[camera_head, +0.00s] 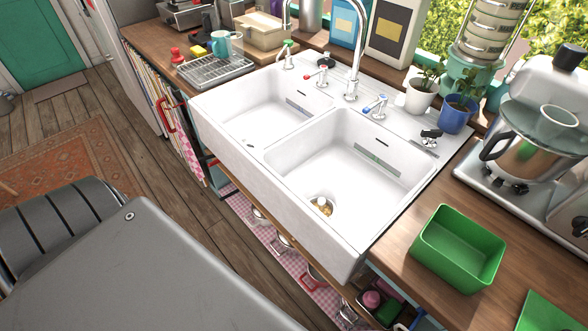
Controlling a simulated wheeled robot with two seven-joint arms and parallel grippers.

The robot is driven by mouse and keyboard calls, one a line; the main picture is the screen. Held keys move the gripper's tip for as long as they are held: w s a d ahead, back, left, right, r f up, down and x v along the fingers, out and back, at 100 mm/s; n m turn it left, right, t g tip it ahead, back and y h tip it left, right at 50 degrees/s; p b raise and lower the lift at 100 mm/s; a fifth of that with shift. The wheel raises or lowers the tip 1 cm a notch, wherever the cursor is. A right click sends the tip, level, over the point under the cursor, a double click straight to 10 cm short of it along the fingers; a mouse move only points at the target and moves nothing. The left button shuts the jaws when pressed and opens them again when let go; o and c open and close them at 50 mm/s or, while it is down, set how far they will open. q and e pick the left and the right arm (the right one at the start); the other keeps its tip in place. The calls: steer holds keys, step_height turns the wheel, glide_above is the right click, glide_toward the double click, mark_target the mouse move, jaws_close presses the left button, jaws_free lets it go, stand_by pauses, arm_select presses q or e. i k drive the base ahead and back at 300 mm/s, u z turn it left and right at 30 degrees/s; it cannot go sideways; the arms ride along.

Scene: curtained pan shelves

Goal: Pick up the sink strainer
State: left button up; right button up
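A small round metal piece that looks like the sink strainer (322,206) sits at the drain in the right basin, with brownish-yellow bits in or on it. It is too small to tell how it is seated. The white double sink (280,195) is set into the wooden counter, and both basins look empty of water. Neither of my grippers is in view.
A tap (352,85) rises behind the basins. A green tub (458,248) stands on the counter to the right, near a mixer (535,125). A wire rack (214,70) lies left of the sink. Pans sit on curtained shelves below.

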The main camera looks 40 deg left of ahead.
mark_target(323, 204)
steer(key=u, duration=0.95)
steer(key=k, duration=0.1)
steer(key=u, duration=0.1)
